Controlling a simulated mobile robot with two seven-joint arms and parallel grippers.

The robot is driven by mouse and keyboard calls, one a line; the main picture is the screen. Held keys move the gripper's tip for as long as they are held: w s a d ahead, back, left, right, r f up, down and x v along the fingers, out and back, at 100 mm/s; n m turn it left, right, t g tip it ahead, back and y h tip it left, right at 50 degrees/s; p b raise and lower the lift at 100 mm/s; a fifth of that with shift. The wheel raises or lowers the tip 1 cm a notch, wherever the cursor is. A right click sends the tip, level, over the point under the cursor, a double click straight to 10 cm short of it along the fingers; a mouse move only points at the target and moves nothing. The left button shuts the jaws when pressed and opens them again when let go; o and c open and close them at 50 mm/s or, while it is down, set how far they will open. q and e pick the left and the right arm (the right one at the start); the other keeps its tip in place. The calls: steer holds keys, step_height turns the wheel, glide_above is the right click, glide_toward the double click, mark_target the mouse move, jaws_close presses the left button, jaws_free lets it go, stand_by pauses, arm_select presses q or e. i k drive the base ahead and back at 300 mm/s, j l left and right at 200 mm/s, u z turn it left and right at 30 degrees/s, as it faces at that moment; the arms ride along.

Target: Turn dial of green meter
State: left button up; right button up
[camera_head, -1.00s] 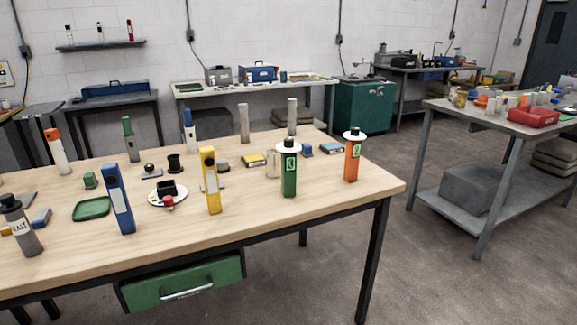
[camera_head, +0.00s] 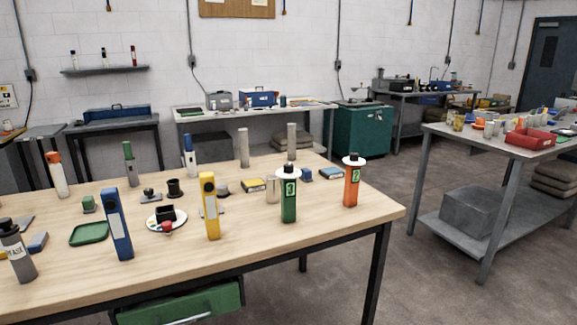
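The green meter (camera_head: 289,202) stands upright near the front right of the wooden table (camera_head: 270,245). It has a white disc with a dark knob (camera_head: 287,170) on top and a small marked label on its front. No gripper touches it. An orange meter (camera_head: 351,188) of like shape, also with a white disc and dark top, stands to its right. A yellow device (camera_head: 210,210) stands to its left. Neither of my grippers shows in the head view.
A blue device (camera_head: 117,228), a green tray (camera_head: 89,234) and a grey bottle (camera_head: 18,255) stand further left. A clear cylinder (camera_head: 271,190) is close behind the green meter. Bare tabletop lies in front of the meters. A side table (camera_head: 500,140) stands at the right.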

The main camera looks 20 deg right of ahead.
mark_target(287, 167)
steer(key=i+l+u, duration=0.25)
steer(key=l, duration=0.9)
steer(key=k+l+u, duration=0.2)
steer(key=l, duration=0.95)
steer(key=i+l, duration=0.05)
steer(key=i, duration=0.05)
